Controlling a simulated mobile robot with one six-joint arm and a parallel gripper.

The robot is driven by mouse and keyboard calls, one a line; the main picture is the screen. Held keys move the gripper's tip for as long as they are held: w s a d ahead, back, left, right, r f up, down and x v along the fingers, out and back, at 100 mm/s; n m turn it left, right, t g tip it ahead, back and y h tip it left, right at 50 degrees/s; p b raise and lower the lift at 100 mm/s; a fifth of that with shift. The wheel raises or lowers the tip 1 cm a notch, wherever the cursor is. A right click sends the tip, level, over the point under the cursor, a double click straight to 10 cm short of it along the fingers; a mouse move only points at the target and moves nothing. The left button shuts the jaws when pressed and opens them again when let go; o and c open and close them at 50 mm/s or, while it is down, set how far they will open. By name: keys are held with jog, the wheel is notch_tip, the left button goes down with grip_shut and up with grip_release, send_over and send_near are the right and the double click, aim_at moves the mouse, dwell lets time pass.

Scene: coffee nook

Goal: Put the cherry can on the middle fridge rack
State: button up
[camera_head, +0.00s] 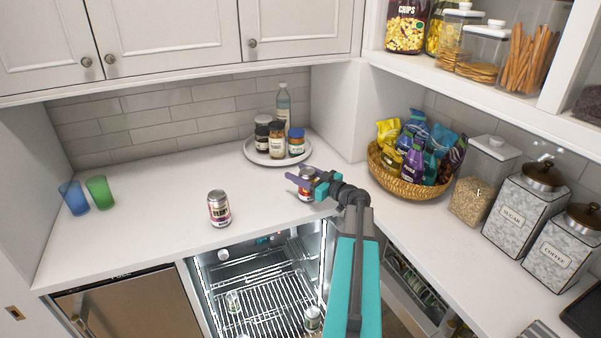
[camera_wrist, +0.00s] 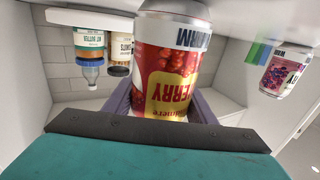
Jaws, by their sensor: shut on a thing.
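The cherry can (camera_head: 304,192), red and yellow with a silver end, is between the purple fingers of my gripper (camera_head: 304,178), near the counter's front edge. In the wrist view the cherry can (camera_wrist: 168,80) appears upside down and fills the middle, with the gripper (camera_wrist: 168,105) shut on it. I cannot tell whether its base touches the counter. The open, lit fridge (camera_head: 205,285) is below the counter, with a wire rack (camera_head: 268,306) showing. Lower racks are hard to make out.
A second can (camera_head: 219,208) with a berry label stands on the counter to the left. A round tray (camera_head: 250,156) of jars and a bottle is behind. A snack basket (camera_head: 405,190) is at right. Small items (camera_head: 313,319) stand inside the fridge.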

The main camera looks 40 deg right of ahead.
aim_at(315, 180)
jog(key=shift+f, duration=0.1)
dwell(0.3)
jog(key=o, duration=1.4)
jog(key=shift+c, duration=0.2)
jog(key=s+b, duration=0.1)
jog(key=s, duration=0.2)
jog(key=s+b, duration=0.1)
jog(key=s, duration=0.3)
jog(key=s+b, duration=0.1)
jog(key=s, duration=0.2)
jog(key=shift+s+d, duration=0.25)
jog(key=shift+d, duration=0.15)
jog(key=shift+s+d, duration=0.1)
jog(key=shift+s, duration=0.65)
jog(key=shift+o, duration=0.5)
